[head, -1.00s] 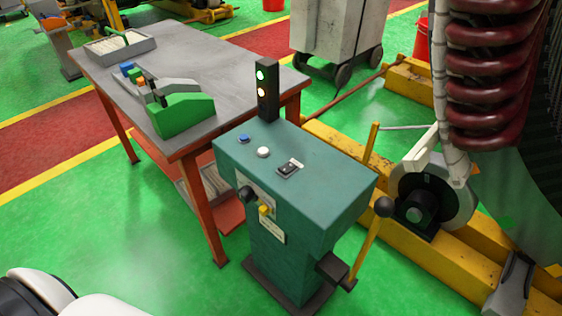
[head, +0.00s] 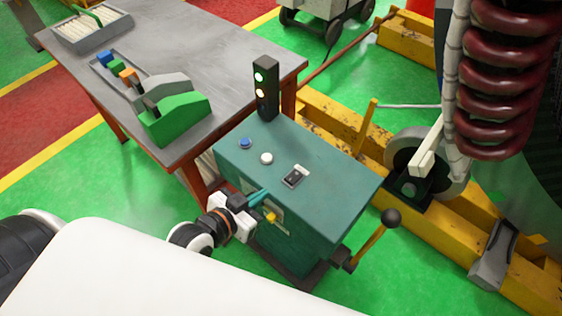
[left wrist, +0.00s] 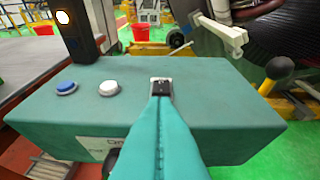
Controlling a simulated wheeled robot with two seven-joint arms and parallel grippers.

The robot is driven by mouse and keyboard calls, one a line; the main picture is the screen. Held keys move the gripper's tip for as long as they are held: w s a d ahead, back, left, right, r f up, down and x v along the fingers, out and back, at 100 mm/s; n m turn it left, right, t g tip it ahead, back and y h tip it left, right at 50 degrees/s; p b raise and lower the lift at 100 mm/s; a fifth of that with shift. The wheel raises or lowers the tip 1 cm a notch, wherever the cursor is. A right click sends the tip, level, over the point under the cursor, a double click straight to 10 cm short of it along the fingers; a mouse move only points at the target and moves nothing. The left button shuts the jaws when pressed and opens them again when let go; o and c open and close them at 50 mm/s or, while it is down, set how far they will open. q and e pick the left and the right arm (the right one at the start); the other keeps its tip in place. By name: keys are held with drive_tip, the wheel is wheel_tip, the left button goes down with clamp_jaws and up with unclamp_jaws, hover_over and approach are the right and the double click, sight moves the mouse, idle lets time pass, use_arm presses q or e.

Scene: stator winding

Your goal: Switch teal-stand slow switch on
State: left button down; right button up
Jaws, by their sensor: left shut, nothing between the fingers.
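The teal stand (head: 330,170) is in the middle of the head view. A small dark switch (head: 294,177) with a pale label sits on its top, beside a white button (head: 266,158) and a blue button (head: 246,143). A yellow switch (head: 270,217) is on its front. My left gripper (head: 266,191) is shut and empty at the stand's front top edge, its teal fingers pointing toward the dark switch. In the left wrist view the closed fingertips (left wrist: 162,100) overlap the near part of the dark switch (left wrist: 161,86); contact is unclear. My right gripper is out of view.
A signal post (head: 265,88) with lit lamps rises from the stand's back corner. A lever with a black ball (head: 391,217) stands at its right. A grey table (head: 200,45) with a green-ended fixture (head: 175,118) is behind left. Yellow beams (head: 440,225) lie to the right.

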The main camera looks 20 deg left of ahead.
use_arm(q)
wheel_tip(320, 180, up, 4)
drive_tip(key=shift+d+f+t, duration=0.1)
drive_tip(key=shift+d+t, duration=0.05)
drive_tip(key=shift+t, duration=0.15)
drive_tip(key=p, duration=0.2)
hover_over(285, 189)
wheel_tip(285, 189, down, 3)
drive_tip(key=shift+f, duration=0.15)
wheel_tip(285, 189, down, 4)
drive_tip(key=shift+w+r, duration=0.1)
drive_tip(key=shift+r, duration=0.15)
drive_tip(key=shift+f, duration=0.5)
